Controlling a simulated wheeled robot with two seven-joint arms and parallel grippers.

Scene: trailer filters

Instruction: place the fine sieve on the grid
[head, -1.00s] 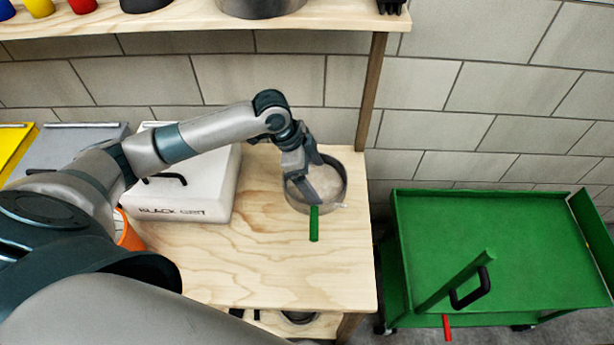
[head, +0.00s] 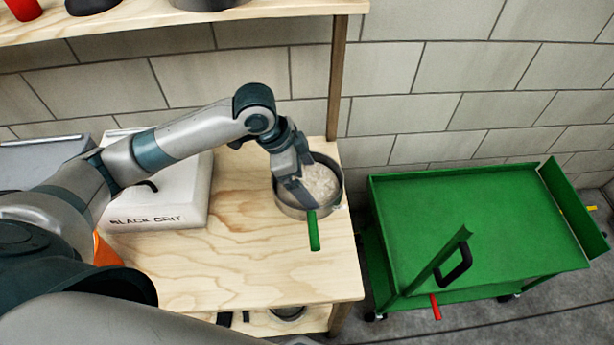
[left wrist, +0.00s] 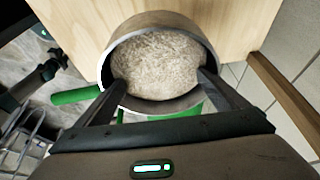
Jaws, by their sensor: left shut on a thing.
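The fine sieve (head: 333,205), a round grey metal pan with a green handle (head: 314,232), is at the right side of the wooden table (head: 270,265). Pale granular material lies in it. In the left wrist view the sieve (left wrist: 165,20) is straight ahead, its handle (left wrist: 75,96) to the left. My left gripper (head: 292,188) is shut on the sieve, coming in from its left in the head view. Its fingers (left wrist: 162,82) reach the near part of the pan. Whether the sieve touches the table is unclear. I cannot make out the grid for certain. My right gripper is not in view.
A white box (head: 180,205) marked "BLACK GRIT" stands left of the sieve. A shelf (head: 270,12) and its post (head: 337,80) are behind. A green cart (head: 480,215) with a mostly clear top stands to the right. The table's front is clear.

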